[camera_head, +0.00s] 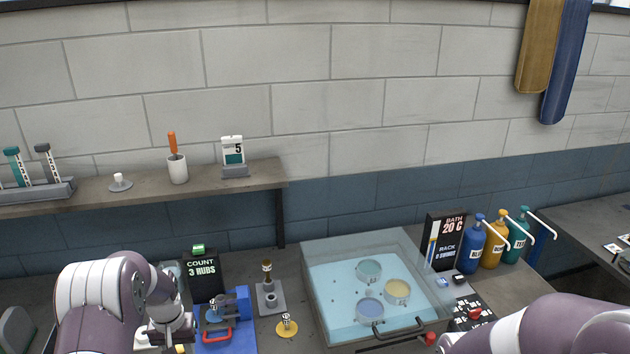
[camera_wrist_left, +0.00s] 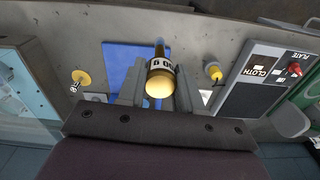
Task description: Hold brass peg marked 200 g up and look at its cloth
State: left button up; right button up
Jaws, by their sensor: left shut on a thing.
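The brass peg (camera_wrist_left: 160,84) is between the two grey fingers of my left gripper (camera_wrist_left: 157,92) in the left wrist view. Its rounded brass end faces the camera. A white band with dark characters crosses it, and only part of the marking can be read. Its far end is narrow and blue-grey; I cannot make out a cloth there. My left gripper is shut on the peg, above the worktop and the blue mat (camera_wrist_left: 117,62). In the head view my left wrist is at the lower left, with its fingers mostly hidden. My right gripper is out of view.
A water basin (camera_head: 316,275) with several round floating pieces stands mid-bench. A grey stand (camera_head: 270,306) with a peg and a yellow disc (camera_head: 287,333) are left of it. A blue fixture (camera_head: 240,303) is close to my left wrist. Dye bottles (camera_head: 470,250) stand at right.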

pick_arm(q)
jog(key=s+d+f+b, duration=0.1)
jog(key=d+f+b, duration=0.2)
jog(key=f+b, duration=0.3)
jog(key=s+d+f+m+b, duration=0.1)
jog(key=s+d+f+b, duration=0.1)
jog(key=d+f+b, duration=0.2)
jog(key=s+d+f+b, duration=0.1)
jog(key=d+f+b, duration=0.3)
jog(key=f+b, duration=0.4)
notch_tip(320, 180, down, 3)
jog(key=shift+s+d+f+m+b, duration=0.2)
jog(key=shift+d+m+b, duration=0.1)
jog(key=shift+m, duration=0.1)
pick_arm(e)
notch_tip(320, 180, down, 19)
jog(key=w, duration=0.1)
pick_arm(q)
jog(key=shift+w, duration=0.15)
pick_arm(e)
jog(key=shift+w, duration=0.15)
